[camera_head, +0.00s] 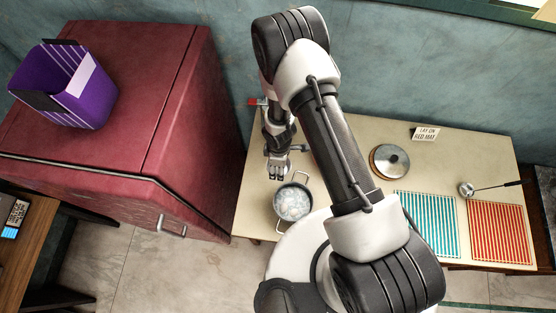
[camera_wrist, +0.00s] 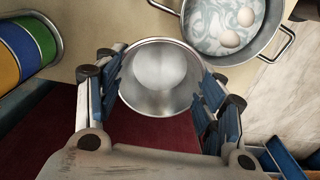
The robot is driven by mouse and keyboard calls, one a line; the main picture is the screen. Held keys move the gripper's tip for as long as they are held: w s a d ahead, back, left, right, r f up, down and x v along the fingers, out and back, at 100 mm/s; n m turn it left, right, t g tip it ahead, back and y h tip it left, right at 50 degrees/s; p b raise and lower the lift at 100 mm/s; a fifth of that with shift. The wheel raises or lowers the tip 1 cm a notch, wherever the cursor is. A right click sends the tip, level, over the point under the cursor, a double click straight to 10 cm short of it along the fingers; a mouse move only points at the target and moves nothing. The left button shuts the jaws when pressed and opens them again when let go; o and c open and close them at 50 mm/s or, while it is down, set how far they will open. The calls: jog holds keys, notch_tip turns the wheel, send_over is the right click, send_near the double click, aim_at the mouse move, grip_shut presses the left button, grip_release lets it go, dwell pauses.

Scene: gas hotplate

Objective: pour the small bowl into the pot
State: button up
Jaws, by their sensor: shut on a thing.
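The small bowl (camera_wrist: 160,88) is bare metal. In the wrist view it sits between the two blue-padded fingers of my gripper (camera_wrist: 160,72), which is shut on it. I look into its mouth; a paler round patch shows at its bottom, and I cannot tell whether that is contents. The pot (camera_wrist: 283,48) is at the upper right, apart from the bowl, with pale swirling liquid and white egg-like pieces. In the head view the pot (camera_head: 280,219) stands on the beige table, just in front of my gripper (camera_head: 278,173). The bowl is not clear there.
A striped blue, green and yellow can (camera_wrist: 38,35) is left of my gripper. A round metal lid (camera_head: 390,161), a cyan striped mat (camera_head: 427,224), a red striped mat (camera_head: 498,232) and a ladle (camera_head: 467,188) lie to the right. A red cabinet (camera_head: 120,110) stands left of the table.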

jog(key=shift+s+r, duration=0.1)
notch_tip(320, 180, up, 4)
jog(key=p, duration=0.4)
dwell(0.5)
